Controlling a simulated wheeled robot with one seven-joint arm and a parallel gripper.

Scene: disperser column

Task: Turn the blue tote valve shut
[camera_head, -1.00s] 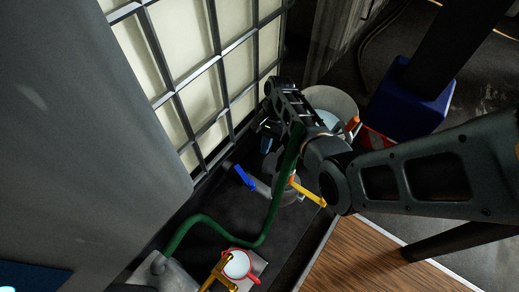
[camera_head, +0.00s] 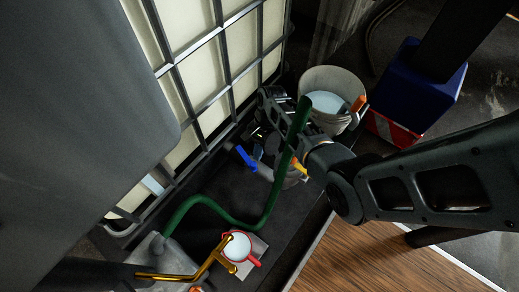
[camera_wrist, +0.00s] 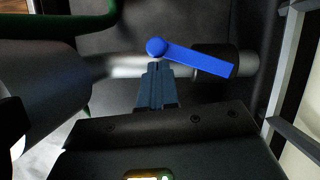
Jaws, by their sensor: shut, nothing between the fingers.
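The blue tote valve handle (camera_head: 246,158) shows in the head view low beside the caged tote, left of my wrist. In the wrist view the blue lever (camera_wrist: 195,58) runs right from its round hub, slanting slightly across the grey pipe (camera_wrist: 120,66) and over a dark collar (camera_wrist: 225,62). My gripper (camera_wrist: 155,68) is shut and empty. Its fingertips appear just below the hub in the picture; I cannot tell whether they touch it. In the head view my arm hides the fingertips.
The tote's cage (camera_head: 190,60) stands close on the left. A green hose (camera_head: 225,218) loops around the valve area. A yellow handle (camera_head: 300,167) sits right of the blue one. A bucket (camera_head: 332,90) stands behind, and a red-handled white vessel (camera_head: 238,247) in front.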

